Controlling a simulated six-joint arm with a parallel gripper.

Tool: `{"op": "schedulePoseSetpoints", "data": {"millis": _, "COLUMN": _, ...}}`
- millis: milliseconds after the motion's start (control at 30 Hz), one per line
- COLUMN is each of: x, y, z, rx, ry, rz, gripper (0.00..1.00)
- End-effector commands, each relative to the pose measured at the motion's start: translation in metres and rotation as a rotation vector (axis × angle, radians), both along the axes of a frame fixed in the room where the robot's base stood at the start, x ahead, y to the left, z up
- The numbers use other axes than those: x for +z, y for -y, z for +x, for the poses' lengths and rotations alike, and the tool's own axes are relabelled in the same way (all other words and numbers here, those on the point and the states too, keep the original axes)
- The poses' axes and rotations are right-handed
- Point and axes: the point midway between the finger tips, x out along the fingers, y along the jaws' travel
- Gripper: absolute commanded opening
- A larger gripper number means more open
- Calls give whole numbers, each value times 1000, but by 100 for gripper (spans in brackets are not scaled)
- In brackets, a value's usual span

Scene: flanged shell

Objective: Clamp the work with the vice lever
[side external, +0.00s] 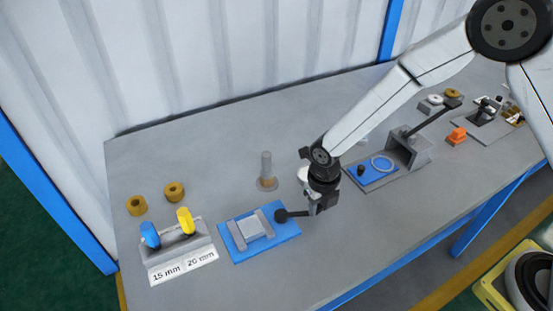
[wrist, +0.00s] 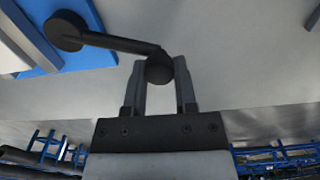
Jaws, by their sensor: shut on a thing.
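The vice has a blue base (side external: 236,254) and two grey jaws, with a pale grey work block (side external: 254,227) lying between them. The vice lever (side external: 294,214) is black, with a round hub (side external: 281,215) at the vice's right side and an arm pointing right. In the wrist view the lever (wrist: 115,43) runs from its hub at upper left to a round knob (wrist: 160,68) between my fingertips. My gripper (side external: 312,209) is shut on that knob; it also shows in the wrist view (wrist: 160,82). Whether the jaws touch the block on both sides is unclear.
Left of the vice stands a holder (side external: 180,240) with blue and yellow handles, labelled 15 mm and 20 mm. Two brass rings (side external: 174,191) and an upright grey post (side external: 266,168) are behind. A blue-plate fixture (side external: 373,180) stands right of my gripper. The front bench is clear.

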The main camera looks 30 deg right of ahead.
Motion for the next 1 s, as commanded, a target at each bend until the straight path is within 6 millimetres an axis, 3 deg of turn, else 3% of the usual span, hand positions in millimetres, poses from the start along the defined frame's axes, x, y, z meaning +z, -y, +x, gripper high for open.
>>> {"op": "schedulePoseSetpoints", "data": {"millis": 700, "x": 1, "y": 4, "z": 10, "rx": 105, "ry": 2, "rz": 0, "gripper": 0}}
{"op": "schedulePoseSetpoints", "data": {"millis": 733, "x": 1, "y": 4, "z": 10, "rx": 105, "ry": 2, "rz": 0, "gripper": 38}}
{"op": "schedulePoseSetpoints", "data": {"millis": 833, "x": 1, "y": 4, "z": 9, "rx": 105, "ry": 2, "rz": 0, "gripper": 70}}
{"op": "schedulePoseSetpoints", "data": {"millis": 1000, "x": 0, "y": 4, "z": 9, "rx": 105, "ry": 1, "rz": 0, "gripper": 71}}
